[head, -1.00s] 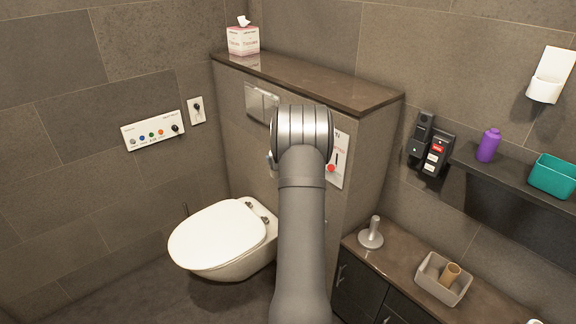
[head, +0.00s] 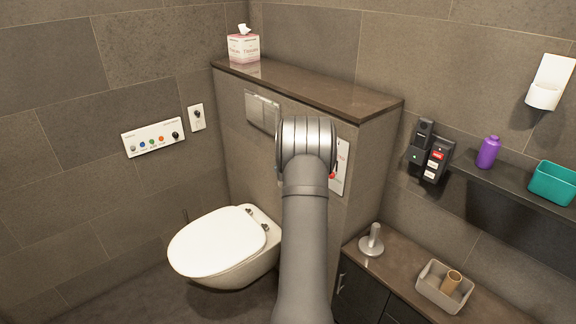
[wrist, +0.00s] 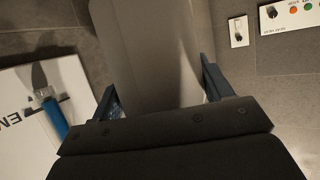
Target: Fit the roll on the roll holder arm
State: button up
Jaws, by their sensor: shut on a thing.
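My gripper (wrist: 160,95) is shut on a broad pale grey thing (wrist: 155,45), most likely the roll. It fills the space between the two dark blue fingers, and its far end runs out of the top of the wrist view. In the head view my own arm hides the gripper and what it holds. A metal peg with a blue end (wrist: 52,115) juts from a white plate (wrist: 25,130) at the left of the wrist view, apart from the held thing. I cannot tell for sure whether this peg is the roll holder arm.
The toilet (head: 220,243) stands left of my arm, under a dark ledge (head: 310,85) with a tissue box (head: 243,47). A shelf (head: 515,180) is above.

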jog(key=shift+f, duration=8.4)
jog(key=o, duration=1.1)
jog(key=v, duration=1.7)
jog(key=shift+s, duration=0.2)
jog(key=x, duration=1.7)
jog(key=shift+w, duration=0.25)
